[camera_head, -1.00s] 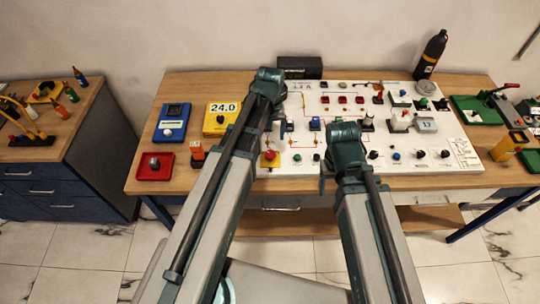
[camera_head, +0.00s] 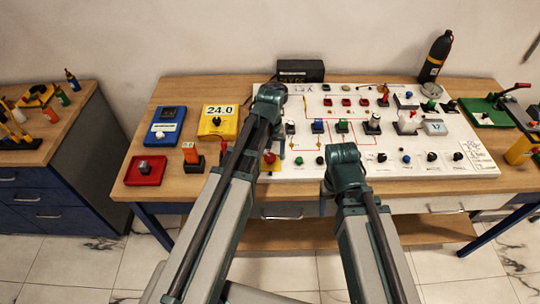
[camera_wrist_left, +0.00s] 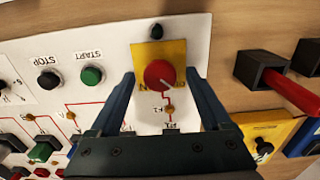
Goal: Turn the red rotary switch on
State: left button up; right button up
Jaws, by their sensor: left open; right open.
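The red rotary switch is a round red knob on a yellow plate. In the left wrist view the knob (camera_wrist_left: 159,74) faces the camera between the fingers of my left gripper (camera_wrist_left: 160,82), which is open. I see a gap on each side of the knob, with no clear contact. In the head view the red knob (camera_head: 270,157) shows only partly beside my left forearm, which hides most of the gripper and plate. My right gripper (camera_head: 323,200) is mostly hidden under its arm, at the panel's front edge, apart from the knob.
The white panel (camera_head: 400,168) carries several other buttons and switches. A green START button (camera_wrist_left: 92,75) and a black STOP button (camera_wrist_left: 49,80) sit beside the yellow plate. An orange-red lever switch (camera_wrist_left: 285,85) stands on the other side. A red box (camera_head: 145,171) stands at the bench's left.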

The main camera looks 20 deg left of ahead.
pick_arm(q)
grip_shut()
jog(key=shift+m, duration=0.3)
jog(key=m, duration=0.3)
jog(key=shift+m, duration=0.4)
jog(key=m, duration=0.9)
jog(key=shift+m, duration=2.2)
